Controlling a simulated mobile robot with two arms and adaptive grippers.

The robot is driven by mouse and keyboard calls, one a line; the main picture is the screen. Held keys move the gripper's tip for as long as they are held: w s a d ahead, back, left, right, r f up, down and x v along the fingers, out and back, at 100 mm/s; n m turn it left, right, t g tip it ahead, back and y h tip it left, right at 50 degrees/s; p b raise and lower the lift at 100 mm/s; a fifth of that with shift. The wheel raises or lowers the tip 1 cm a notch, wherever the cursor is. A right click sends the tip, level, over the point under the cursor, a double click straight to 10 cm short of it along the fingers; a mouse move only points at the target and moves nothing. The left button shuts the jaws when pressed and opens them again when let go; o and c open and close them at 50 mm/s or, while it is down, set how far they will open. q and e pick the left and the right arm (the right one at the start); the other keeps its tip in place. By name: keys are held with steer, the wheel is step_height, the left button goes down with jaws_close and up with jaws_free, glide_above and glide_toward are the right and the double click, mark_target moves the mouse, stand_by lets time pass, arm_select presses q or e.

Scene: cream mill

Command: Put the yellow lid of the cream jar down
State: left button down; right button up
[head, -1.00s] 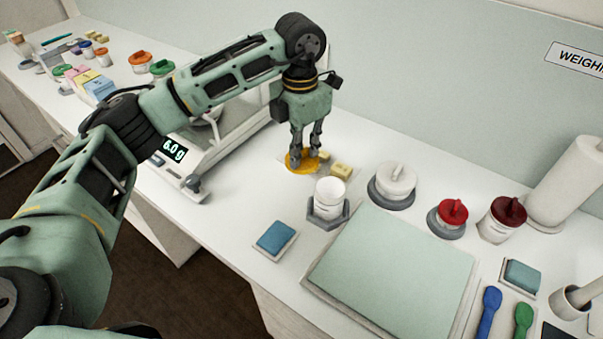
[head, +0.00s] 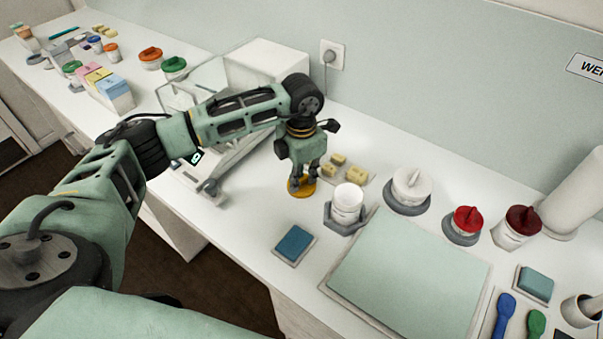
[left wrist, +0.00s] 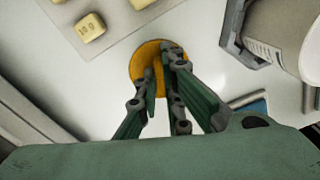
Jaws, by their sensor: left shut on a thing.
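The yellow lid (head: 302,187) is a round disc at the fingertips of my left gripper (head: 303,180), over the white worktop left of the open white cream jar. It also shows in the left wrist view (left wrist: 140,65), with the left gripper (left wrist: 160,80) shut on its raised middle grip. Whether the lid touches the worktop or hangs just above it, I cannot tell. The cream jar (head: 347,200) stands open in a grey holder (head: 343,220). It partly shows at the upper right of the left wrist view (left wrist: 285,35). My right gripper is not in view.
A tray with several yellow weights (head: 339,168) lies just behind the lid. The balance (head: 220,165) is to the left. A blue pad (head: 294,243) lies in front, and a green mat (head: 410,270) to the right. Lidded jars stand behind the mat.

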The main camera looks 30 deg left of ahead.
mark_target(302, 178)
arm_select(q)
steer(key=c, duration=2.4)
jaws_free()
steer(key=shift+f, duration=0.2)
steer(key=o, duration=0.5)
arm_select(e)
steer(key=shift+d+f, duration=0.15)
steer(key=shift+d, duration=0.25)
arm_select(q)
steer(key=shift+r, duration=0.3)
steer(key=shift+r+b, duration=0.3)
steer(key=shift+b, duration=0.05)
step_height(302, 178, up, 11)
steer(key=b, duration=0.3)
steer(key=shift+r, duration=0.15)
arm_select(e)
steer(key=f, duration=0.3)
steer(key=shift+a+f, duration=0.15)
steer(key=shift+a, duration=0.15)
